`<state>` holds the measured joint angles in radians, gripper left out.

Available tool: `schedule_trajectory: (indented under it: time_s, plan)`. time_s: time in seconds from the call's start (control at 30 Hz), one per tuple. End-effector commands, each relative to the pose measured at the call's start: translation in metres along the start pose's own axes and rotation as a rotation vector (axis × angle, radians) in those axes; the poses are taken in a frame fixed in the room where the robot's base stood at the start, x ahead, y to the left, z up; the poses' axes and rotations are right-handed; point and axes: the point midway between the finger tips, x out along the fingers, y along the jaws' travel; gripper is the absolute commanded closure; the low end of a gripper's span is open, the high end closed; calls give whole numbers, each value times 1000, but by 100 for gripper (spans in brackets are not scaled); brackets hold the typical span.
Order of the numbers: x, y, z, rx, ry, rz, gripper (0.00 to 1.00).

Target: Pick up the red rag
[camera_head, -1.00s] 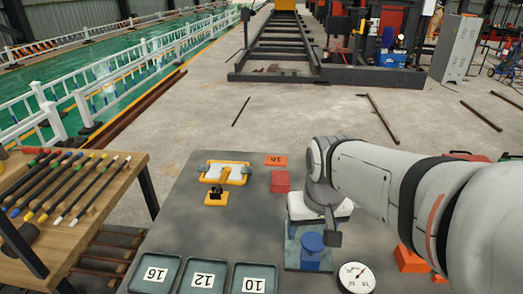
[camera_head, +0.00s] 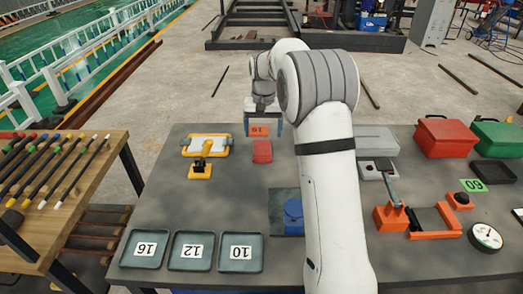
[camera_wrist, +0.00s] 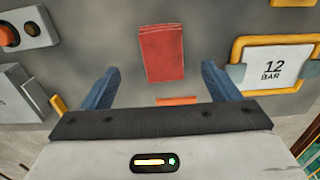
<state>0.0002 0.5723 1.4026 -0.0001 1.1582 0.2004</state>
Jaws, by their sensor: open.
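The red rag (camera_head: 262,151) lies flat and folded on the dark grey table (camera_head: 165,195), near its far edge. It also shows in the wrist view (camera_wrist: 162,53), ahead of the fingertips and roughly centred between them. My gripper (camera_head: 263,131) is open and empty, with its blue fingers apart.
A yellow-framed holder (camera_head: 207,145) stands left of the rag. A blue round object (camera_head: 293,214) sits nearer. Trays marked 16, 12 and 10 (camera_head: 241,252) line the front left. An orange-based tool (camera_head: 435,218), a red box (camera_head: 445,137) and a gauge (camera_head: 486,236) are at right.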

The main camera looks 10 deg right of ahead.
Motion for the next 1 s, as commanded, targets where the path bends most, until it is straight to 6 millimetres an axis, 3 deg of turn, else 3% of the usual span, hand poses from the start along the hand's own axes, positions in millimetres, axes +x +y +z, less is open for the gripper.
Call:
schedule_trajectory:
  time_s: [0.13,0.43,0.7,1.0]
  plan:
    - [10,-2,-10,6,-9,2,17]
    - [42,-3,-12,7,-11,2,17]
    - [80,-4,-14,6,-11,2,17]
    - [88,-5,-14,6,-8,2,17]
